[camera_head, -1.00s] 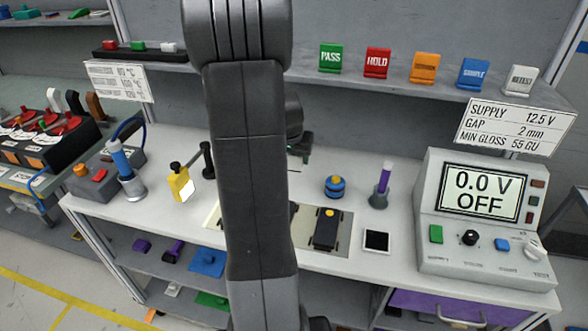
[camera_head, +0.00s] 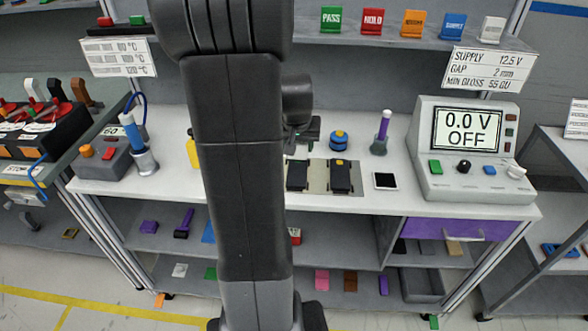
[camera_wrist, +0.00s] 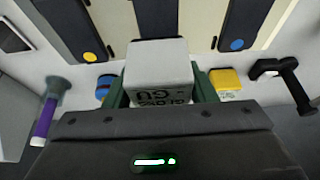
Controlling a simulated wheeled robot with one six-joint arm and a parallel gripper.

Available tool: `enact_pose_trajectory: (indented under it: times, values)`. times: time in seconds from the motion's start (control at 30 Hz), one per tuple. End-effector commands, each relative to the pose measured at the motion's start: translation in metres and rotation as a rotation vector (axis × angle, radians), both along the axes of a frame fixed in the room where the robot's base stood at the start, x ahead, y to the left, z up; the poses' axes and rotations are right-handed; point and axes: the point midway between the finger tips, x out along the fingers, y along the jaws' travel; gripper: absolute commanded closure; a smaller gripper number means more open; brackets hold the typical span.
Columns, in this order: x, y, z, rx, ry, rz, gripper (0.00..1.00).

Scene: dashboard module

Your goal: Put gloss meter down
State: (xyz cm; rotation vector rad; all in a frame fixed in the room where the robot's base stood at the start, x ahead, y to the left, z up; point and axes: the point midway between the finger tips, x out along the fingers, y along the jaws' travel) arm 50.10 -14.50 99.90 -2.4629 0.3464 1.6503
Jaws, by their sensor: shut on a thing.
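The gloss meter (camera_wrist: 158,72) is a pale grey box with dark "GU" lettering, upside down in the wrist view. My gripper (camera_wrist: 160,92) is shut on it, with a green finger on each side. In the wrist view the meter appears in front of the dashboard panels. Whether it touches the bench below cannot be told. In the head view my gripper (camera_head: 308,132) shows only as a small green and dark shape above the bench, right of my arm. The meter cannot be made out there.
A yellow tool (camera_wrist: 226,82) is partly behind my arm in the head view. Bare bench lies near the tile.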

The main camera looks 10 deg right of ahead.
Motion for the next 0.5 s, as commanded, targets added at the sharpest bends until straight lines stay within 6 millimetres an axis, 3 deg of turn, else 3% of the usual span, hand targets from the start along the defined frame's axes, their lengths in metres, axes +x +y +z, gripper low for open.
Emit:
enact_pose_trajectory:
  times: [0.5]
  values:
    - [0.0,0.0,-0.06,0.0,0.0,-0.001,0.76]
